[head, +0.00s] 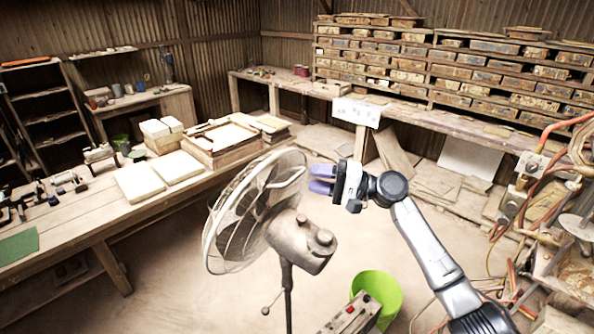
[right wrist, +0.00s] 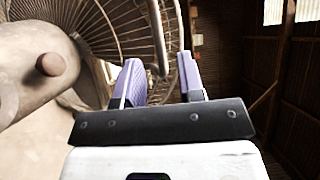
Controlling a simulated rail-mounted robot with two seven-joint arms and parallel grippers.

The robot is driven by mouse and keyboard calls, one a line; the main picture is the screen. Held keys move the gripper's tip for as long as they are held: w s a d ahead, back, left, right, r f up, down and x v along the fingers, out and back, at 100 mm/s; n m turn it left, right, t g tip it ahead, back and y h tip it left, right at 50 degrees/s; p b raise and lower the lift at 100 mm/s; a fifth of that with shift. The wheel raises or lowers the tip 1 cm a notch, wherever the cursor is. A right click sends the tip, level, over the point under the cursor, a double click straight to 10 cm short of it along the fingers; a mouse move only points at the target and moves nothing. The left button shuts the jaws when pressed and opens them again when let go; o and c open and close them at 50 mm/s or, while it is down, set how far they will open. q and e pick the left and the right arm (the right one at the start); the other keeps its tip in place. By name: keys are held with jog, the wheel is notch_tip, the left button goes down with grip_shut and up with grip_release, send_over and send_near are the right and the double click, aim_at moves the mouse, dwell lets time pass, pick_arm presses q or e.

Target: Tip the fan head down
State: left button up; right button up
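The standing fan's head is a round wire cage (head: 222,222) with a grey motor housing (head: 300,245) behind it, on a thin pole (head: 287,288). The cage faces left and looks tilted upward. My right gripper (head: 322,179) has purple fingers and is just right of the cage's upper rim. In the right wrist view its fingers (right wrist: 160,85) are spread apart. The cage rim (right wrist: 157,38) shows between and beyond them; I cannot tell whether it touches. The motor housing (right wrist: 35,60) with its knob (right wrist: 50,64) is at the left there. My left gripper is not in view.
A green bucket (head: 385,290) and a control box with a red button (head: 352,314) stand below the right arm. A workbench (head: 75,232) with pale tiles (head: 138,182) is left of the fan. Hoses and pipes (head: 530,190) crowd the right. Floor shows around the fan.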

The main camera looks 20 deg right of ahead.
aim_at(297, 174)
jog(key=shift+p+x, duration=0.55)
jog(key=shift+x, duration=2.05)
grip_shut()
